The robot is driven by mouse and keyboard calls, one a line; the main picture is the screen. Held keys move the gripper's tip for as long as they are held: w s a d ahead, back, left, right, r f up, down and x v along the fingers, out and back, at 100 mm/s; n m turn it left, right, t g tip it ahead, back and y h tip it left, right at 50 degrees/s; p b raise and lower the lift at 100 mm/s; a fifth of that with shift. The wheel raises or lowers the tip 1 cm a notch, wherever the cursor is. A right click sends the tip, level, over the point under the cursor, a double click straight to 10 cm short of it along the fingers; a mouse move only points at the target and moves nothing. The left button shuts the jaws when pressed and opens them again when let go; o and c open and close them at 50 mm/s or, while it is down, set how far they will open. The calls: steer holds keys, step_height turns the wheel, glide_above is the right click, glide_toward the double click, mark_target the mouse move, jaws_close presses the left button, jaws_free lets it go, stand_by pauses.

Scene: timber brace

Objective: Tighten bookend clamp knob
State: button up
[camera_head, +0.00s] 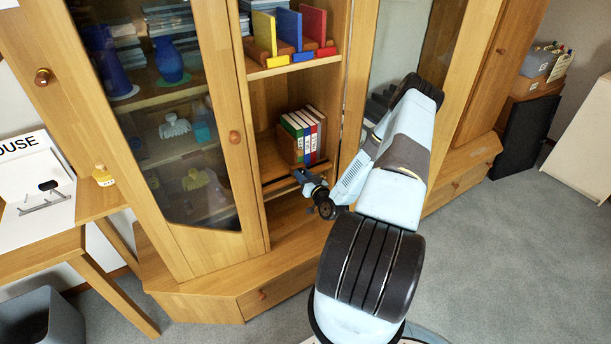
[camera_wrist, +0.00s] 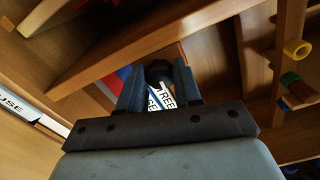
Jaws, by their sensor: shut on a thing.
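In the wrist view, the black round knob (camera_wrist: 158,72) sits between the two fingers of my gripper (camera_wrist: 158,82), which is shut on it. In the head view, my gripper (camera_head: 308,181) reaches into the middle bay of the cabinet, at the lower shelf. The fingers hide the knob there. A dark clamp rail (camera_head: 281,185) runs across the shelf in front of the books. Several upright books (camera_head: 303,136) with coloured, labelled spines stand together just behind. Part of the white spine labels (camera_wrist: 165,97) shows between my fingers.
Wooden shelves and uprights enclose the bay closely. The upper shelf (camera_head: 290,66) holds yellow, blue and red bookends (camera_head: 288,30). A glass door (camera_head: 175,110) stands at the left. A side table (camera_head: 100,200) is further left. Open carpet (camera_head: 500,260) lies at the right.

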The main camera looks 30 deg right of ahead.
steer(key=shift+m, duration=0.4)
steer(key=o, duration=1)
steer(key=shift+o, duration=0.2)
steer(key=s, duration=1.4)
steer(key=shift+d, duration=0.25)
